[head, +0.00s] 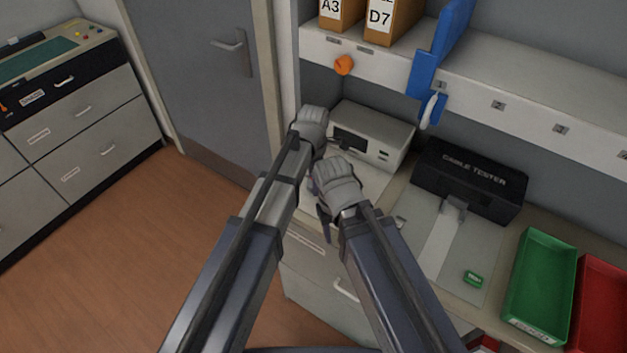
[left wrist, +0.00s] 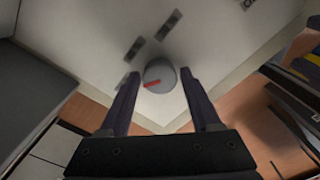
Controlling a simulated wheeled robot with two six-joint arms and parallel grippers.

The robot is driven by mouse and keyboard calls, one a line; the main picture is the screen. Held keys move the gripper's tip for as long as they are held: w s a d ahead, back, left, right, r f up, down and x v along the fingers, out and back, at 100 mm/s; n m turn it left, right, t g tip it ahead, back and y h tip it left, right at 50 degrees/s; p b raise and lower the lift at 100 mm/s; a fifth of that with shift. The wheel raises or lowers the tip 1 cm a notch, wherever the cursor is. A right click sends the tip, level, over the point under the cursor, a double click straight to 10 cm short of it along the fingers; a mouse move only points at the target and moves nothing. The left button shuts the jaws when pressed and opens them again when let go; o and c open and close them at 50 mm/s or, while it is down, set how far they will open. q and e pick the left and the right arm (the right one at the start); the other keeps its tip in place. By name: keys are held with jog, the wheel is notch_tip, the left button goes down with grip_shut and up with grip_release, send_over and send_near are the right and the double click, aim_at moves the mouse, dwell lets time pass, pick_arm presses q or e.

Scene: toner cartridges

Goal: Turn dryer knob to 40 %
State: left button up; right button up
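The dryer appears to be the pale box (head: 378,122) with a dark panel, on the bench below the shelf. Its grey round knob (left wrist: 162,71) shows in the left wrist view, with a red mark pointing to the picture's lower left. My left gripper (left wrist: 160,77) is open, one finger on each side of the knob, with small gaps visible. In the head view my left gripper (head: 318,140) is at the box's left end, and the knob is hidden there. My right gripper (head: 324,208) hangs in front of the bench edge; its finger opening is unclear.
A black cable tester (head: 470,180) stands right of the box. A green tray (head: 543,275) and red tray (head: 603,300) are further right. A shelf (head: 520,95) with an orange knob (head: 344,65) and blue bracket (head: 425,72) overhangs the bench. A small green item (head: 473,279) lies in front.

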pick_arm(q)
grip_shut()
jog(key=shift+m, duration=0.3)
jog(key=m, duration=1)
jog(key=shift+m, duration=0.7)
dwell(0.4)
jog(key=shift+o, duration=1.8)
grip_release()
